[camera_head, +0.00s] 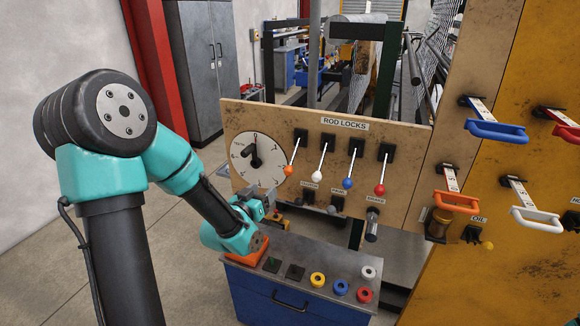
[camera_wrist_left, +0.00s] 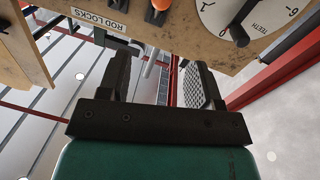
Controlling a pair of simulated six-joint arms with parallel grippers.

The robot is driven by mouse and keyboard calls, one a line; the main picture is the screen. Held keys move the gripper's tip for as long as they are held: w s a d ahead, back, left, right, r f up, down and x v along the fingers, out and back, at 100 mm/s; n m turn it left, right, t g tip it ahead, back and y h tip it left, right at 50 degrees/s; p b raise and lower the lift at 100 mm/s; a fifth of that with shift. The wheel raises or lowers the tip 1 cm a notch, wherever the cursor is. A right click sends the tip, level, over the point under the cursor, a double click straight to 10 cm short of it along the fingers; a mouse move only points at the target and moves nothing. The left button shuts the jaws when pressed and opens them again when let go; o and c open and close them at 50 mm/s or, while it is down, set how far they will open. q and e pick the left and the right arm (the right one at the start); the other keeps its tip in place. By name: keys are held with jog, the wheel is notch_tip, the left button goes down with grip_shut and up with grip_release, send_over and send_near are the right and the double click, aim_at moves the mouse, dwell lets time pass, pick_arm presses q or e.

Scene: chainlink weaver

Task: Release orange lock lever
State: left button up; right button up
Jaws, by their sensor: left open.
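The orange lock lever (camera_head: 289,170) is the leftmost of several levers under the "ROD LOCKS" label on the wooden panel. Its white shaft hangs down and slightly left from a black mount, with an orange knob at the end. My left gripper (camera_head: 270,198) is below and left of the knob, apart from it, in front of the panel. In the left wrist view the gripper (camera_wrist_left: 158,80) has its two fingers spread with nothing between them. An orange piece (camera_wrist_left: 160,4), likely the knob, is cut by that view's top edge. My right gripper is in neither view.
White (camera_head: 316,175), blue (camera_head: 347,183) and red (camera_head: 379,189) levers stand to the right. A dial (camera_head: 257,161) is just left. Below is a blue cabinet (camera_head: 262,297) with coloured rings on top. Orange (camera_head: 456,201) and other handles jut out at right.

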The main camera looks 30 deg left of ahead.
aim_at(287, 168)
pick_arm(q)
jog(key=w, duration=1.7)
jog(key=shift+a, duration=0.3)
grip_shut()
